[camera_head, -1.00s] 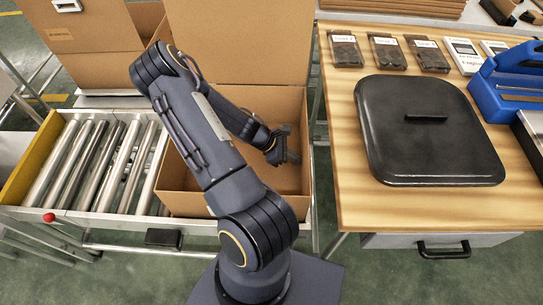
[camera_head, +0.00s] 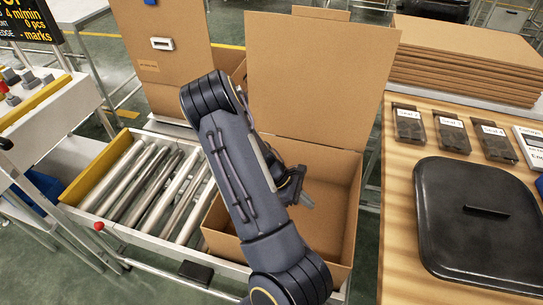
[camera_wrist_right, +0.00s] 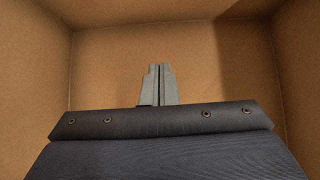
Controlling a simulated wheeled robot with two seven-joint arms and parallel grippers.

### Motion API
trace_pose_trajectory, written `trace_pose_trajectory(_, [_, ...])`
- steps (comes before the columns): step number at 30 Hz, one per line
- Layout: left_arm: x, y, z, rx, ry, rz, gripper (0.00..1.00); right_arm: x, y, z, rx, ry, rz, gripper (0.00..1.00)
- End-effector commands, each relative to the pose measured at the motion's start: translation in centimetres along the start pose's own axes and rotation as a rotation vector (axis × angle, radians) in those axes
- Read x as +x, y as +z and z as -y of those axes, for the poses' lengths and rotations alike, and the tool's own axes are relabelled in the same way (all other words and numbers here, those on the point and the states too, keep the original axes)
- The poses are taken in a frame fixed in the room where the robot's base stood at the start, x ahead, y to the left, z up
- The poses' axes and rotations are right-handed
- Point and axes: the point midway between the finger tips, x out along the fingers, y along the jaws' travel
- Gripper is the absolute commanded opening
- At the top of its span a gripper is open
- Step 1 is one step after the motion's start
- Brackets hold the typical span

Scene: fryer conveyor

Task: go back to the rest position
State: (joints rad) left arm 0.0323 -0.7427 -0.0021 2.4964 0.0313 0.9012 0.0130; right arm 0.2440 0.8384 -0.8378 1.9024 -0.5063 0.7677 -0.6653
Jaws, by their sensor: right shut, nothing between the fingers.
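My right arm reaches up from the bottom of the head view and bends down at its elbow. My right gripper (camera_head: 303,199) is at the open cardboard box (camera_head: 331,222), within its walls in the picture. The right wrist view shows the gripper (camera_wrist_right: 159,70) shut, with its two fingers together and nothing between them. Cardboard walls (camera_wrist_right: 110,65) surround it there. Part of the box is hidden behind my arm. My left gripper is not in view.
A roller conveyor (camera_head: 150,188) lies left of the box. A wooden table (camera_head: 398,235) on the right holds a black lidded pan (camera_head: 470,245) and labelled packs (camera_head: 450,136). Cardboard sheets (camera_head: 465,62) are stacked behind. The box's tall flap (camera_head: 318,75) stands up at the back.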

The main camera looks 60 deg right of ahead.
Motion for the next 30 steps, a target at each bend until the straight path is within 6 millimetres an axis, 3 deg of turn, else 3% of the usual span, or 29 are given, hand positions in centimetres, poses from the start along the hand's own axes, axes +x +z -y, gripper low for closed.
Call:
trace_pose_trajectory(6, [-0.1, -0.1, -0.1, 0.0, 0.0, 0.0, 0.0, -0.4, 0.0, 0.1, 0.007, -0.003, -0.014, 0.0])
trace_pose_trajectory(10, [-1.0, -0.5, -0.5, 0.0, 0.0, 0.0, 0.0, -3.2, -0.3, 1.6, 0.061, -0.034, -0.118, 0.0])
trace_pose_trajectory(16, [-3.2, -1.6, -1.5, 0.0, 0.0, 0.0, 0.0, -13.3, -0.3, 6.8, 0.202, -0.151, -0.449, 0.0])
trace_pose_trajectory(20, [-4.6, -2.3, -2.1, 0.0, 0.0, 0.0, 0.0, -20.4, 1.1, 10.9, 0.261, -0.236, -0.663, 0.0])
trace_pose_trajectory(24, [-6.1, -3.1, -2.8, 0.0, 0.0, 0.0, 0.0, -27.2, 4.2, 15.6, 0.292, -0.319, -0.871, 0.0])
trace_pose_trajectory(30, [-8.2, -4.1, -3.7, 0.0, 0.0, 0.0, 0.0, -33.8, 9.9, 22.4, 0.298, -0.409, -1.116, 0.0])
